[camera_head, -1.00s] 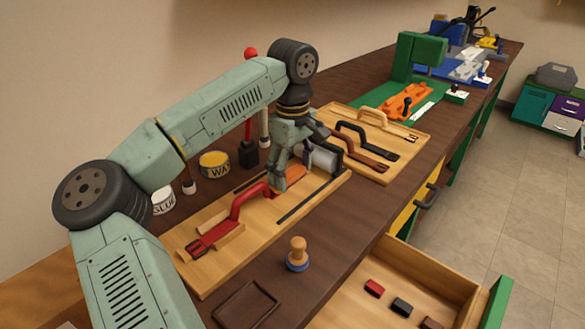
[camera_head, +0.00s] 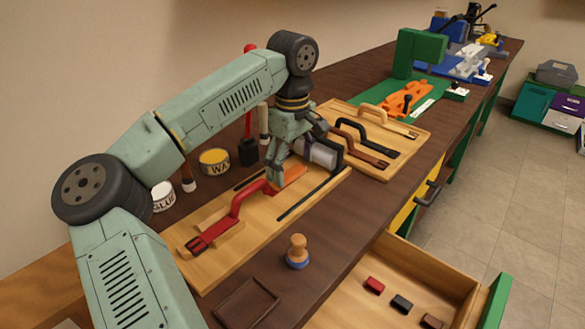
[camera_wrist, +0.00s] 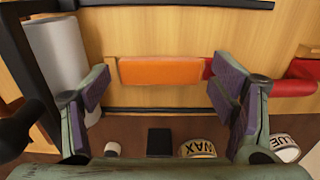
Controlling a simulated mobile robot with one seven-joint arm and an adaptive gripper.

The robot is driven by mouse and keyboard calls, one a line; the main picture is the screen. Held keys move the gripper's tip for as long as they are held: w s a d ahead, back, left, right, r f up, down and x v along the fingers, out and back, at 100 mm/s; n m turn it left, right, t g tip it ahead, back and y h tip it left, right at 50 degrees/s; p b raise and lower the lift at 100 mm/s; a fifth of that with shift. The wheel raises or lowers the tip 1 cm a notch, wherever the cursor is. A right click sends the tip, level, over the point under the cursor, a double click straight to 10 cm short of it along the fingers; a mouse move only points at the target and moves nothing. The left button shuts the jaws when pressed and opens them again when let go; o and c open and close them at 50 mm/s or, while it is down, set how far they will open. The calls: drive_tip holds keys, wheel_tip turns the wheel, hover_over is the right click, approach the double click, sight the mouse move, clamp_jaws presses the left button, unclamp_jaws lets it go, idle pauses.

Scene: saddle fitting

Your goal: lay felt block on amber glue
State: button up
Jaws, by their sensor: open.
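An orange slab (camera_wrist: 160,70) lies on the pale wooden board (camera_wrist: 220,35), and it also shows in the head view (camera_head: 293,175). I cannot tell whether it is the felt block, the amber glue, or one covering the other. My gripper (camera_wrist: 160,92) is open and empty, its purple pads wide apart on either side of the slab in the wrist view. In the head view my gripper (camera_head: 277,180) is low over the board, beside the red strap's end, and partly hides the slab.
A red handle (camera_head: 240,203) is on the board left of the slab. Wax (camera_head: 214,162) and glue (camera_head: 163,195) tins are behind. A stamp (camera_head: 297,252) and an open drawer with small blocks (camera_head: 373,286) are in front.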

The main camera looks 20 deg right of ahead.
sight(292, 174)
wheel_tip(292, 174, up, 11)
drive_tip(key=shift+b, duration=0.45)
